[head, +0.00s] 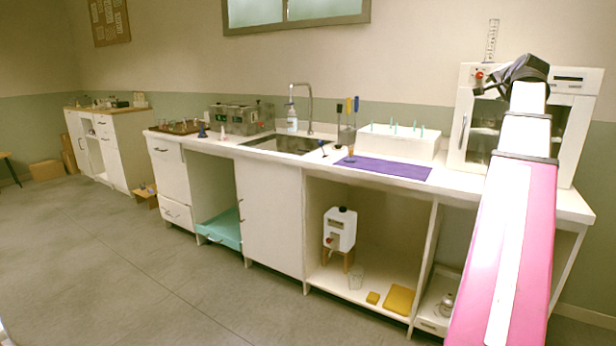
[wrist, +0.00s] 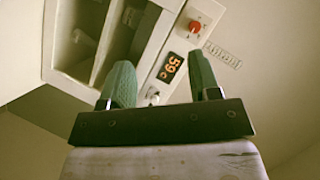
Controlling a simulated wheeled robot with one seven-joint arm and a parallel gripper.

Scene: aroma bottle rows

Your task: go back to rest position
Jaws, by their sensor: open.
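My arm (head: 510,230) reaches up from the bottom right of the head view. Its end is folded in front of the white cabinet (head: 577,120) at the right end of the counter. In the head view my fingertips cannot be made out. In the wrist view my gripper (wrist: 163,85) has its two green fingers apart with nothing between them. Past the fingers I see the cabinet front tilted, with a lit display (wrist: 171,67) reading about 59 and a red knob (wrist: 195,27).
The white counter (head: 465,180) holds a sink (head: 290,145), a purple mat (head: 385,168) and a white box with several teal-tipped items (head: 398,143). Below, a white dispenser (head: 340,230) stands on an open shelf. The grey floor (head: 100,260) at left is clear.

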